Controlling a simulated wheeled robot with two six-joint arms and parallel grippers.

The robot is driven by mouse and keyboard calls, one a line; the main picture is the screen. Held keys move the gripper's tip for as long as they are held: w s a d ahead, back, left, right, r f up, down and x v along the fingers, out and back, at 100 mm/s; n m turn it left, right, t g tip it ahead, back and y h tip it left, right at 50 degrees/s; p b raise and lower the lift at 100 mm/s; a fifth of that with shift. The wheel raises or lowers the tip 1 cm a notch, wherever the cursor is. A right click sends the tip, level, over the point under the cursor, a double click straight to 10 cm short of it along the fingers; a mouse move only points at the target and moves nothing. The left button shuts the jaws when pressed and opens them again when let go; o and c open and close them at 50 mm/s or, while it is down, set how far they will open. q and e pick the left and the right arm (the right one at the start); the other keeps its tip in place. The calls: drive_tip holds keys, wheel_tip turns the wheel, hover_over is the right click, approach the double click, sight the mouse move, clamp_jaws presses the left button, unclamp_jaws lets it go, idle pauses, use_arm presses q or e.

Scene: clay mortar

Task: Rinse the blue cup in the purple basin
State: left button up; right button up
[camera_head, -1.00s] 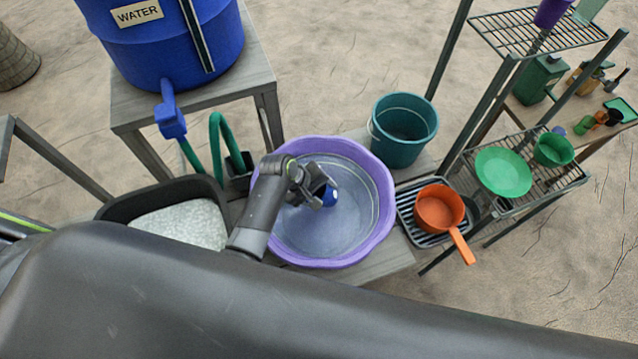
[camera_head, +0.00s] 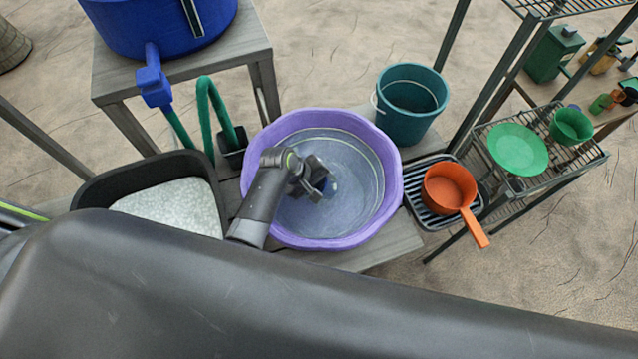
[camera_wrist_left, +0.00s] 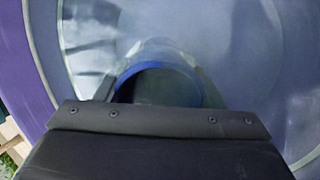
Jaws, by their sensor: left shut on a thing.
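The purple basin (camera_head: 391,190) stands on the grey bench and holds water. My left gripper (camera_head: 318,183) reaches down inside it, left of the basin's middle. In the left wrist view the jaws are shut on the blue cup (camera_wrist_left: 165,68). Its blue rim shows as an arc, and the part beyond it looks pale and blurred, seemingly in the water. In the head view the cup is hidden by the gripper. The purple basin wall also shows in the left wrist view (camera_wrist_left: 22,70). My right gripper is not in view.
A black tub of pale grains (camera_head: 100,190) stands left of the basin, with a green hose (camera_head: 204,110) behind. A teal bucket (camera_head: 412,125) stands behind right. An orange pan (camera_head: 450,187) sits on a rack at right. A blue water barrel (camera_head: 150,30) stands at back left.

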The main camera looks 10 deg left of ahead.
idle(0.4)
use_arm(q)
drive_tip(key=shift+f, duration=0.6)
drive_tip(key=shift+r, duration=0.1)
